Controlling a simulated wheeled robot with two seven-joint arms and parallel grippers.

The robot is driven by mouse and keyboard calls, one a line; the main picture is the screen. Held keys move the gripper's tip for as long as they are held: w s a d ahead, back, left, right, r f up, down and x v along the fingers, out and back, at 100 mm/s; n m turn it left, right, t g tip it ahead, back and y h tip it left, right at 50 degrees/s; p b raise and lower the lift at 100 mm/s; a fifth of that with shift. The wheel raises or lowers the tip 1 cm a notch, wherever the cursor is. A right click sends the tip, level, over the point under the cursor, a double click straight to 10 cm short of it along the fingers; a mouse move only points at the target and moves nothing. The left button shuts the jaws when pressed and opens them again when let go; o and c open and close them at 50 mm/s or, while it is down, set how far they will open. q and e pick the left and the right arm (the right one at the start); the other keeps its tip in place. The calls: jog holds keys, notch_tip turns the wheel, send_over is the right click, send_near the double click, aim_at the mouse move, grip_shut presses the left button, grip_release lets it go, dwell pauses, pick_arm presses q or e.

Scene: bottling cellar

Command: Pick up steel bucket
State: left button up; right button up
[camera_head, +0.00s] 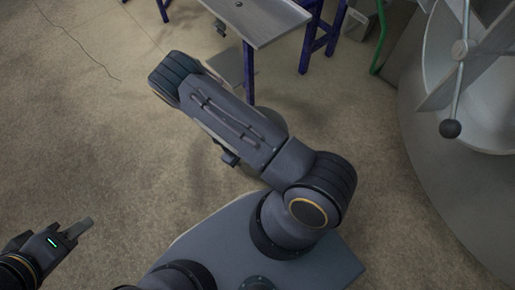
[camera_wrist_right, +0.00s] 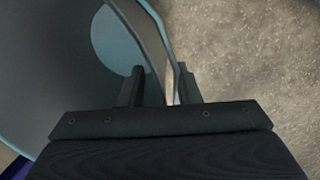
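The steel bucket (camera_wrist_right: 80,90) fills the left of the right wrist view, seen from above, with its pale round bottom showing inside. My right gripper (camera_wrist_right: 161,84) is at its rim, one finger on the inner side and the other outside. The fingers stand apart around the wall, with a light gap beside the outer finger. In the head view, a small grey curve of the bucket (camera_head: 273,120) shows behind my right arm; the right gripper is hidden there. My left gripper (camera_head: 80,231) is at the lower left, away from the bucket; its finger gap is unclear.
A steel-topped table (camera_head: 262,18) with blue legs stands behind my right arm, one leg close to the bucket. A large metal vessel (camera_head: 440,170) with a spoked handwheel and dark knob (camera_head: 450,128) stands on the right. The concrete floor (camera_head: 90,130) at the left is clear.

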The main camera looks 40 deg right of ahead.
jog(key=shift+c, duration=0.4)
grip_shut()
jog(key=shift+w+d+r, duration=0.1)
jog(key=shift+d, duration=0.05)
dwell(0.7)
